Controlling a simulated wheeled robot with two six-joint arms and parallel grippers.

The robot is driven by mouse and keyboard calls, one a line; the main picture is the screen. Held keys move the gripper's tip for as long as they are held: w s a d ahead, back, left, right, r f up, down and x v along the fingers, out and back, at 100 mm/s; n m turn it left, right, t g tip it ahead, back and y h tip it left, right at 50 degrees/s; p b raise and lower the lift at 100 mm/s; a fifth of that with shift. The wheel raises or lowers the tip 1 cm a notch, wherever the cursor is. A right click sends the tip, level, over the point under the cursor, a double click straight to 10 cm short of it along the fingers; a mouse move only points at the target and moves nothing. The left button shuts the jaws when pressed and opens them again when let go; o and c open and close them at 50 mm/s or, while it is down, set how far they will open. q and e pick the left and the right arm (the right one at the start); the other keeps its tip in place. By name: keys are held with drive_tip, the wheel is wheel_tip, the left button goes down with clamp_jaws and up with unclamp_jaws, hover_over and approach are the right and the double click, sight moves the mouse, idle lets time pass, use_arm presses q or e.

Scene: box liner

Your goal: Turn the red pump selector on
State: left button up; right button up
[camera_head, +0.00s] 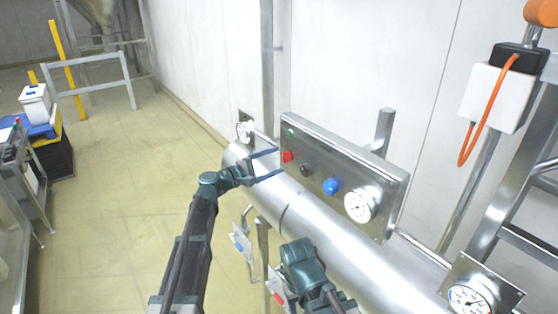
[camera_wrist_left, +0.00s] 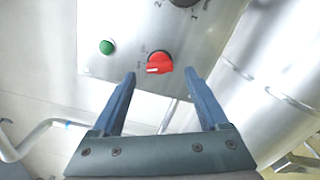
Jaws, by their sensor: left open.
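The red pump selector (camera_head: 287,156) is a small red knob at the left end of the steel control panel (camera_head: 318,147). In the left wrist view the red selector (camera_wrist_left: 159,63) has a white mark pointing to the left. My left gripper (camera_head: 277,162) is open, its blue fingers pointing at the panel. In the wrist view its fingertips (camera_wrist_left: 160,76) lie to either side of the selector and slightly below it; I cannot tell whether they touch the panel. My right arm shows at the bottom, but its fingers are not visible.
The panel also carries a green button (camera_head: 291,132), a black knob (camera_head: 306,170), a blue knob (camera_head: 331,186) and a gauge (camera_head: 361,204). A large steel pipe (camera_head: 325,235) runs below it. Another gauge (camera_head: 470,299) is at bottom right. The floor at left is mostly clear.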

sight(286, 157)
use_arm(q)
drive_tip(key=shift+x, duration=1.2)
clamp_jaws()
